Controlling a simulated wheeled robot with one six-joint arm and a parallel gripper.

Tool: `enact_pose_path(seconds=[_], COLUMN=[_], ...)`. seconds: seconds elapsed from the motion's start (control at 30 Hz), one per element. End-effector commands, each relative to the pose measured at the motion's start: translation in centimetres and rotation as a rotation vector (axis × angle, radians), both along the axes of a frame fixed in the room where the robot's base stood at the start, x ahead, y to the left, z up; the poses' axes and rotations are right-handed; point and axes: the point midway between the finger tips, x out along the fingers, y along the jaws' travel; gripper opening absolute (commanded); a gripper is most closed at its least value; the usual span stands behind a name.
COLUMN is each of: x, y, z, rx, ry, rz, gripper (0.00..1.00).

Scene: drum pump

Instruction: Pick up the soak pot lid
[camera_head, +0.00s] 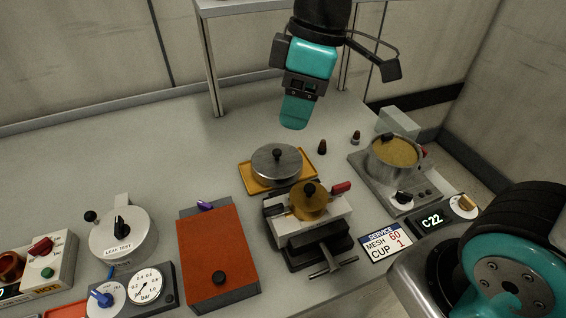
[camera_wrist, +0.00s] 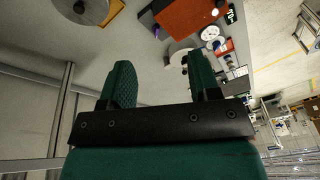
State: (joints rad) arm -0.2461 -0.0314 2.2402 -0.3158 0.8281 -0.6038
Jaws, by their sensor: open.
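A round grey metal lid (camera_head: 264,161) with a black knob lies on a yellow tray (camera_head: 250,182) in the middle of the bench; I take it as the soak pot lid. Its grey disc also shows at the top left of the wrist view (camera_wrist: 92,12), partly cut off. A metal pot (camera_head: 400,154) with a tan top and a black knob-like piece stands on a hot plate at the right. My gripper (camera_head: 295,118) hangs above and behind the lid, apart from it. In the wrist view its teal fingers (camera_wrist: 160,72) are spread with nothing between them.
A vise-like fixture (camera_head: 310,228) with a brass piece stands in front of the tray. Two small dark-topped pieces (camera_head: 322,147) (camera_head: 356,138) stand right of it. An orange-topped box (camera_head: 216,255) is front left. The bench's back left is clear. A shelf frame (camera_head: 213,75) rises behind.

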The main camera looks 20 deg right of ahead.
Motion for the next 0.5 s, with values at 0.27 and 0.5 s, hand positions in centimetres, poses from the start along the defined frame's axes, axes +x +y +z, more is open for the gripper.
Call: enact_pose_path(seconds=[0.27, 0.5], x=[13.7, 18.4], y=[-2.3, -3.4], z=[-6.9, -9.8], rx=[-0.17, -0.218], ry=[-0.073, -0.074], rz=[0.586, 0.843], gripper=[0.56, 0.56])
